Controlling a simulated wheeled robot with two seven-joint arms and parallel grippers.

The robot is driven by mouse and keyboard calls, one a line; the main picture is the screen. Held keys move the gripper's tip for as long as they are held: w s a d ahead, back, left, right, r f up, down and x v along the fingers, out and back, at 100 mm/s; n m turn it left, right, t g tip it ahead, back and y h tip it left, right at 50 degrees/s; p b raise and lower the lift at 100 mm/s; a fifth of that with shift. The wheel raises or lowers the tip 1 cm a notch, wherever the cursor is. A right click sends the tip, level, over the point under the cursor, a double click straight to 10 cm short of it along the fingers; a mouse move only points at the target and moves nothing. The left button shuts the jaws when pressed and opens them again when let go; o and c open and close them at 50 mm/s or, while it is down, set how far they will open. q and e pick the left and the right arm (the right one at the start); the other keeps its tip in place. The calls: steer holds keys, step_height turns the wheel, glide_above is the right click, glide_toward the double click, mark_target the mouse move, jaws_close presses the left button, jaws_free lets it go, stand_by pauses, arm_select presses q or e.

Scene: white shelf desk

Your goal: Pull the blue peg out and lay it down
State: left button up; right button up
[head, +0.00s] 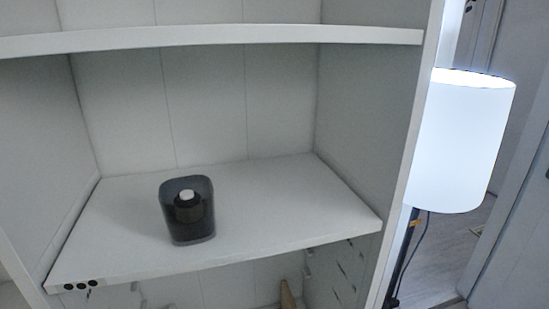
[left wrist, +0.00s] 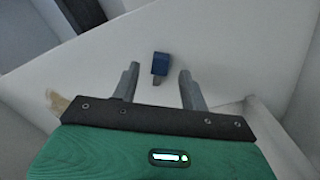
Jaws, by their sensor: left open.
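In the head view a dark grey, rounded holder (head: 187,228) stands on the white shelf board, left of its middle. A dark round piece with a white top (head: 187,195) sits inside it. No blue peg shows clearly in the head view. In the left wrist view a small blue block with a grey lower end (left wrist: 160,64) shows against a white surface; I cannot tell whether it is the peg. My left gripper (left wrist: 159,70) is open, with its two grey fingers to either side of the blue block in the picture and nothing held. My right gripper is not in view.
The white shelf board (head: 285,205) is bare to the right of the holder. An upper shelf (head: 220,38) and side walls enclose it. Three black round marks lie on its front left edge. A lit white lamp (head: 460,140) stands outside at the right. A wooden piece (head: 287,294) shows below.

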arm_select(q)
step_height(320, 180, up, 13)
steer(key=shift+f+b, duration=0.15)
steer(key=shift+b, duration=0.3)
